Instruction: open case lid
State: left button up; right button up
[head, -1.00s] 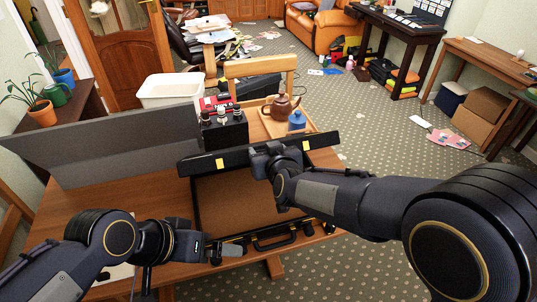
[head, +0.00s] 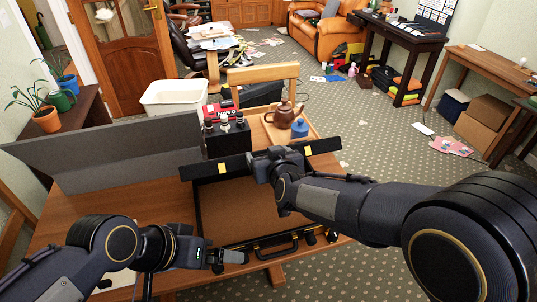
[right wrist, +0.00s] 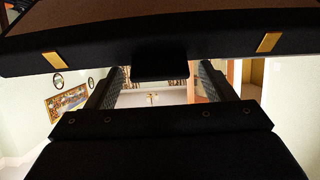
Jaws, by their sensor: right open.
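The black case has a brown-lined base (head: 232,208) on the wooden table, with a handle (head: 272,243) at its front. Its lid (head: 205,170) stands raised at the back, its black rim with two brass catches showing. My right gripper (head: 268,158) is open at the middle of that rim. In the right wrist view the lid rim (right wrist: 110,55) crosses above, and a black tab on it shows between my right fingers (right wrist: 160,88); contact is unclear. My left gripper (head: 232,257) is low by the case's front left corner; its jaw gap cannot be made out.
A grey panel (head: 110,153) stands along the table's left back. Behind the lid are a black box with knobs (head: 228,140), a brown teapot (head: 284,113), a blue bottle (head: 299,129) and a white bin (head: 173,96). Carpet is open to the right.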

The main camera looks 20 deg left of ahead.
jog(key=v, duration=0.7)
jog(key=shift+s+d+r, duration=0.2)
jog(key=shift+s, duration=0.1)
